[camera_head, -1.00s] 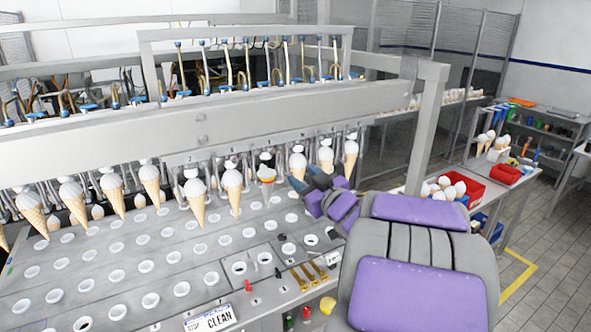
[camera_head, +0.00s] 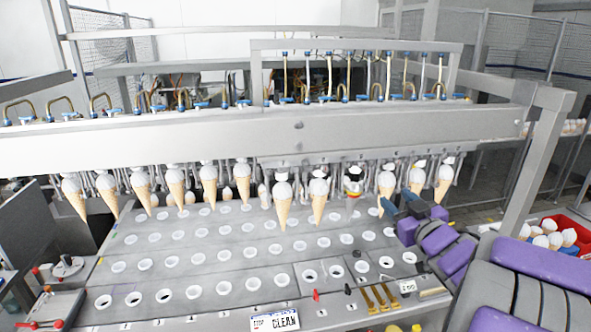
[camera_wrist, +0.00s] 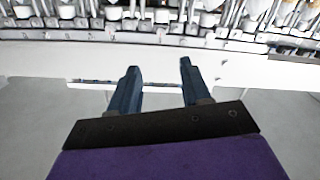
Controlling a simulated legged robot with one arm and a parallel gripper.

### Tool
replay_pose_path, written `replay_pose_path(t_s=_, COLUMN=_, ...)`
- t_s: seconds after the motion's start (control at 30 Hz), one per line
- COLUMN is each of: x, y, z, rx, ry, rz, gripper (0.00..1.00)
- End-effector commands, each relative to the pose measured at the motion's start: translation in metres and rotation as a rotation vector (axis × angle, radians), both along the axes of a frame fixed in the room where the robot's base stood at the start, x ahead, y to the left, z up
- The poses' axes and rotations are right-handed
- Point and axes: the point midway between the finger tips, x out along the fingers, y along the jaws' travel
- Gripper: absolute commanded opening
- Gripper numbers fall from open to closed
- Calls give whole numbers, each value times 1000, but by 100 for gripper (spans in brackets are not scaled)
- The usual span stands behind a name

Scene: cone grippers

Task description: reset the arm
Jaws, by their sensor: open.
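My gripper (camera_head: 402,206) is at the right end of the cone machine in the head view, in front of the hanging cones. Its purple and grey arm comes in from the lower right. In the wrist view my gripper (camera_wrist: 158,75) shows two dark blue fingers apart, with nothing between them. The fingers point toward a pale machine beam (camera_wrist: 200,63) with a row of metal parts beyond it.
A row of ice cream cones (camera_head: 283,205) hangs under the long grey beam (camera_head: 200,137). Below is a plate (camera_head: 200,262) with many round holes. A red bin (camera_head: 573,232) with white-topped items stands at the right. A post (camera_head: 530,165) rises near my arm.

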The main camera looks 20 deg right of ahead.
Motion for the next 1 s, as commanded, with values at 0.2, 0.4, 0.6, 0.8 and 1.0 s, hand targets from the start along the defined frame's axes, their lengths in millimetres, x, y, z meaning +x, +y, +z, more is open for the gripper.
replay_pose_path(t_s=0.2, x=3, y=1, z=-4, rx=-1, ry=19, rz=-17, gripper=48)
replay_pose_path(t_s=0.4, x=12, y=7, z=-32, rx=11, ry=152, rz=-132, gripper=48)
replay_pose_path(t_s=0.6, x=4, y=29, z=-78, rx=69, ry=360, rz=-268, gripper=48)
replay_pose_path(t_s=0.8, x=-23, y=74, z=-131, rx=157, ry=601, rz=-342, gripper=48)
replay_pose_path(t_s=1.0, x=-69, y=142, z=-185, rx=255, ry=884, rz=-341, gripper=48)
